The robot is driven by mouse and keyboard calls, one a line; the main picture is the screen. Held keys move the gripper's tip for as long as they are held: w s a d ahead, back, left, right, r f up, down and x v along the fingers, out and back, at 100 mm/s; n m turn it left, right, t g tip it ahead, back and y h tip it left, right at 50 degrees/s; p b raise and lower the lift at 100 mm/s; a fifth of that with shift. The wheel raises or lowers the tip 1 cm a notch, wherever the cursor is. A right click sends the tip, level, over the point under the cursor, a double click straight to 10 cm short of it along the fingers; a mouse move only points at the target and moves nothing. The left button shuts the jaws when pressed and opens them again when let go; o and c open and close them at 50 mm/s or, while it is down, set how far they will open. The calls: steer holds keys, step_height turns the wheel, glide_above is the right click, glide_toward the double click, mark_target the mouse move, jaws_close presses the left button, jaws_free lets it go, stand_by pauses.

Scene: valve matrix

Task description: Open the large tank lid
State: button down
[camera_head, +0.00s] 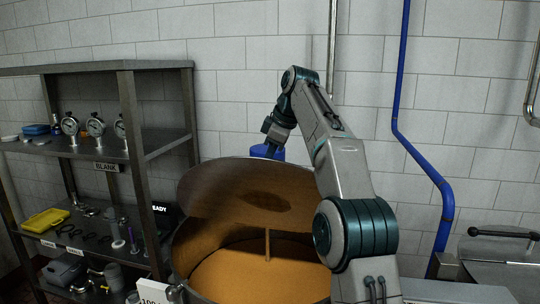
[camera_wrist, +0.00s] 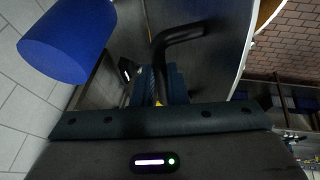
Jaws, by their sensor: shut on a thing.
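The large tank (camera_head: 181,265) stands at the lower middle of the head view, with orange-brown contents inside. Its round lid (camera_head: 215,195) is tilted up at the back, inner face towards me. The lid's grey outer face (camera_wrist: 215,45) fills the right of the wrist view. My gripper (camera_wrist: 163,85) is shut on the dark bent lid handle (camera_wrist: 180,35) in the wrist view. In the head view my gripper (camera_head: 272,138) is behind the lid's upper edge, and its fingertips are hidden.
A blue cylinder (camera_head: 266,152) is beside my gripper, also large in the wrist view (camera_wrist: 68,42). A metal shelf (camera_head: 128,120) with gauges and tools stands left. A blue pipe (camera_head: 440,200) runs down the wall. A smaller lidded vessel (camera_head: 500,248) stands right.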

mark_target(307, 171)
steer(key=c, duration=1.8)
jaws_free()
steer(key=shift+w+d+f, duration=0.2)
steer(key=shift+f, duration=0.35)
steer(key=o, duration=0.3)
steer(key=shift+w+d+f, duration=0.1)
steer(key=shift+w+f, duration=0.05)
steer(key=shift+w, duration=0.1)
steer(key=shift+o, duration=0.2)
steer(key=shift+s+a+r, duration=0.1)
steer(key=shift+a+r, duration=0.15)
steer(key=shift+r, duration=0.05)
steer(key=shift+d+r, duration=0.1)
steer(key=shift+d, duration=0.05)
steer(key=shift+v, duration=1.3)
steer(key=s+d+b, duration=0.6)
steer(key=s+d, duration=0.1)
steer(key=shift+s+d, duration=0.3)
steer(key=shift+d, duration=0.1)
steer(key=shift+s+d, duration=0.4)
